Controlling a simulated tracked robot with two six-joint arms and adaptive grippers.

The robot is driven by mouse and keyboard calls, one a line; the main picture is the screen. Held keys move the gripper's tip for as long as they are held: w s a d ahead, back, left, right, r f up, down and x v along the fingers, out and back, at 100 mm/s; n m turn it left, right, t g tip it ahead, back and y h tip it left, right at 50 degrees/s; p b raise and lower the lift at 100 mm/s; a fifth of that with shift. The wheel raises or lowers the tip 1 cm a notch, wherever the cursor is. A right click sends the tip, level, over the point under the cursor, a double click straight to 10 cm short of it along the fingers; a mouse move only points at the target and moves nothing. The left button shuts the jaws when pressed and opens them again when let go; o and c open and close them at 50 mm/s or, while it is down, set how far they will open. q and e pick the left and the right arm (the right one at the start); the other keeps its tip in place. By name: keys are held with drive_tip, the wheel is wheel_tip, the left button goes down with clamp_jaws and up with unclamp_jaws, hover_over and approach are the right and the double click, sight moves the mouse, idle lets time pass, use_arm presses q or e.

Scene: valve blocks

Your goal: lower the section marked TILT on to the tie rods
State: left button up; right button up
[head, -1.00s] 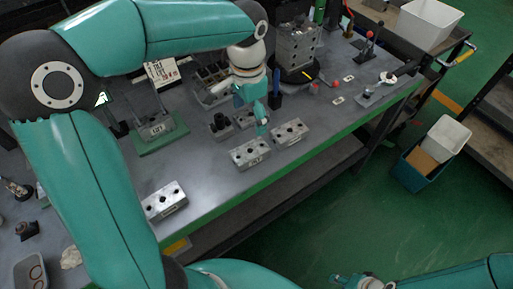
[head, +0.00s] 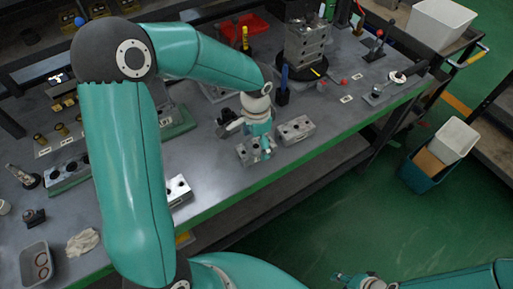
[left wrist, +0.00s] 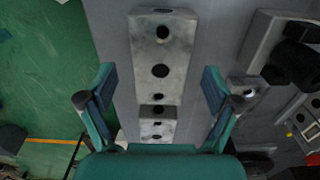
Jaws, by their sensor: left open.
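My left gripper (head: 264,150) is low over a grey metal valve block (head: 248,151) near the bench's front edge. In the left wrist view, my open left gripper (left wrist: 158,78) has its fingers either side of a long block with dark holes (left wrist: 160,52), with gaps visible on both sides. A second block (head: 295,130) lies to its right. A stack of blocks (head: 304,42) stands on a black round base (head: 300,73) farther back. I cannot read a TILT mark on any block, nor make out the tie rods. My right gripper (head: 362,282) is at the bottom edge, away from the bench.
A blue upright item (head: 284,84) stands between the gripper and the stack. Another block (head: 178,189) lies partly behind my left arm. Levers (head: 374,46) and a red tray (head: 243,26) are at the back. The bench's front right strip is clear.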

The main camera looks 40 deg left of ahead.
use_arm(q)
drive_tip(key=shift+f, duration=1.2)
drive_tip(key=c, duration=1.7)
drive_tip(key=shift+o, duration=0.2)
drive_tip(key=shift+r, duration=0.1)
